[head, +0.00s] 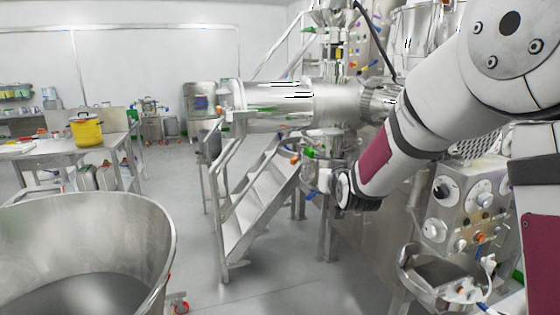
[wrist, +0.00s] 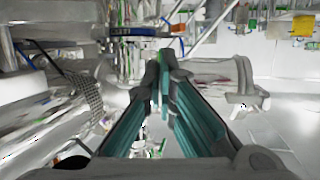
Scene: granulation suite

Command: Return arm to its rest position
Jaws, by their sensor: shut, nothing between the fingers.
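My arm enters the head view from the upper right and bends down toward the middle, in front of the steel machinery. My gripper is not clearly visible in the head view. In the wrist view my gripper (wrist: 163,62) points away from the camera, with its two teal-and-dark fingers meeting at the tips. It is shut and nothing shows between the fingertips.
A large steel bowl (head: 165,240) stands at the lower left. Steel stairs (head: 255,205) with rails rise in the middle. A control panel (head: 470,205) is below my arm at the right. A yellow pot (head: 87,130) stands on a left table. Floor between bowl and stairs is clear.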

